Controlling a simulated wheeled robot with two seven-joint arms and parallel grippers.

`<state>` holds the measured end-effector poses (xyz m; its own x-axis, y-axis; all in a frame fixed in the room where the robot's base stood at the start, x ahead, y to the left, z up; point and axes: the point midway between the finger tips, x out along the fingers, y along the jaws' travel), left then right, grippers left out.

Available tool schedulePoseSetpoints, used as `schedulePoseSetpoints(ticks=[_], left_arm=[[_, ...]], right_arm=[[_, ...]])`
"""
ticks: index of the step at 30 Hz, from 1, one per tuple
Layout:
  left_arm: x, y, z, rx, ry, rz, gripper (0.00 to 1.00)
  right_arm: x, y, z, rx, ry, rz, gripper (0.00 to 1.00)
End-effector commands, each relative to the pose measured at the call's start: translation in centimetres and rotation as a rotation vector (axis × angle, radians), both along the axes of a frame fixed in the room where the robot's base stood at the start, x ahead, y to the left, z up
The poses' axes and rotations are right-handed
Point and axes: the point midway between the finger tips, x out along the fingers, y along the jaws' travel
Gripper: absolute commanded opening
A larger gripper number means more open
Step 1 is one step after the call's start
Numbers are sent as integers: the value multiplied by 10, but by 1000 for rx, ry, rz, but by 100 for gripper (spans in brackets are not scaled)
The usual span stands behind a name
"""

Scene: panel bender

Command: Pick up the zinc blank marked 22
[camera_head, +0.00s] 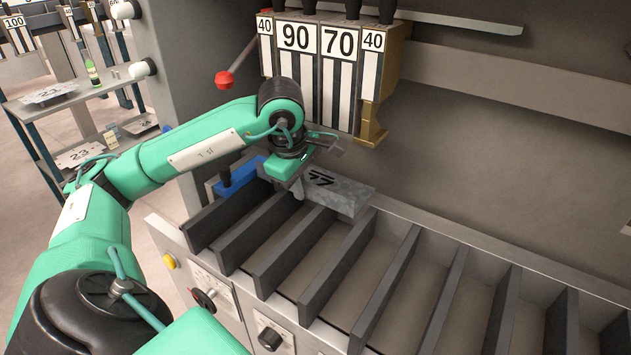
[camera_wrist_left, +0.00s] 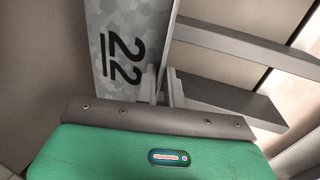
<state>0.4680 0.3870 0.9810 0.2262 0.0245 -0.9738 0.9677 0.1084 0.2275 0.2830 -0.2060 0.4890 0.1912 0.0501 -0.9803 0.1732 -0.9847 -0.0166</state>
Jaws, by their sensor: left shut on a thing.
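The zinc blank marked 22 (camera_wrist_left: 112,48) is a grey mottled sheet; its underlined number shows clearly in the left wrist view. In the head view the blank (camera_head: 345,197) lies above the dark dividers of the machine's front bed, just beyond my gripper. My left gripper (camera_head: 297,186) is shut on the blank's edge. In the left wrist view its fingers (camera_wrist_left: 161,84) sit at the blank's right edge. Part of the blank is hidden behind my gripper in the head view. My right gripper is in neither view.
Several dark upright dividers (camera_head: 333,258) stand in a row along the bed, with open slots between them. Punch tools marked 90 and 70 (camera_head: 318,75) hang above. A blue block (camera_head: 236,180) is left of my gripper. A shelf rack (camera_head: 62,100) with other marked blanks stands at left.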

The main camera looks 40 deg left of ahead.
Motion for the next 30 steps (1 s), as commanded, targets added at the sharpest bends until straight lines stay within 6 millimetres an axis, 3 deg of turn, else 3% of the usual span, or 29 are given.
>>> schedulePoseSetpoints(ticks=[9, 14, 30], left_arm=[[-1, -1, 16, 0, 8, -3, 0], [-4, 0, 18, 1, 1, -1, 0], [-45, 0, 27, 5, 1, 1, 0]], right_arm=[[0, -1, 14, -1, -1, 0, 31], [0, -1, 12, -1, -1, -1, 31], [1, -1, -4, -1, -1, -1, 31]])
